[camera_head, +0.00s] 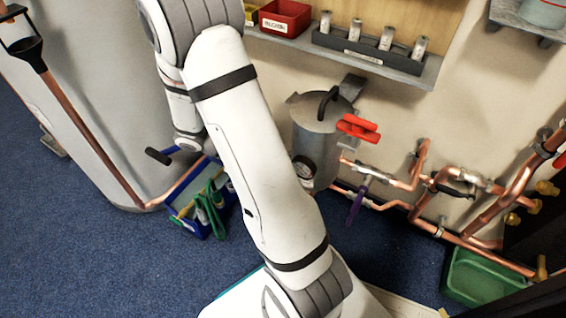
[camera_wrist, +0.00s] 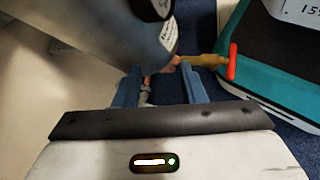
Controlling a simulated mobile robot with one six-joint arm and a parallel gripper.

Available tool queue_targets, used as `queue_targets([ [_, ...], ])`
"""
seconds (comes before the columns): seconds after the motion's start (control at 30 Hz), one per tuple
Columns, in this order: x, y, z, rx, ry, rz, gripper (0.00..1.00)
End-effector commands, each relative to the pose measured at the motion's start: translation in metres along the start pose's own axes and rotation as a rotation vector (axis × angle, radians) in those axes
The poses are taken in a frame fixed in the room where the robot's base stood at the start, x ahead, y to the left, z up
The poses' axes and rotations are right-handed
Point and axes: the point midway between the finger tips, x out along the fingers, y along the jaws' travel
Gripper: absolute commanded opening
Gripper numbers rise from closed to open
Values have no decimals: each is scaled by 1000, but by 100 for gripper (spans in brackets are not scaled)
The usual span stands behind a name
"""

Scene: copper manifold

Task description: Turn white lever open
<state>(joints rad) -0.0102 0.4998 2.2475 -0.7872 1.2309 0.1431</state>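I cannot make out a white lever in either view. In the wrist view, the two blue fingers of my gripper (camera_wrist: 160,82) stand apart, so it is open. A small part of copper pipe and fitting (camera_wrist: 146,92) shows between and beyond the fingers; I cannot tell whether they touch it. In the head view, my arm covers the middle, and the gripper's fingers cannot be made out. On the wall pipes, a red lever (camera_head: 358,128), a purple lever (camera_head: 355,207) and a black lever (camera_head: 456,190) show.
A grey-blue cylinder (camera_wrist: 85,50) fills the wrist view's upper left. A brass fitting with a red handle (camera_wrist: 232,63) and a teal-edged case (camera_wrist: 265,80) are at right. In the head view, a blue crate (camera_head: 187,224) and green bin (camera_head: 480,278) stand on blue carpet.

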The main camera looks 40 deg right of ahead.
Motion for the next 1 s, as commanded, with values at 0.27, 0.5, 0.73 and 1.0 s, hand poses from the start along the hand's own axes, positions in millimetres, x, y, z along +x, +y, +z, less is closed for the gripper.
queue_targets([
  [0.27, 44, 25, -59, -223, -225, 295, 37],
  [0.5, 81, 27, -118, -410, -336, 548, 37],
  [0.73, 120, 7, -175, -582, -374, 785, 37],
  [1.0, 143, -12, -204, -671, -366, 911, 37],
])
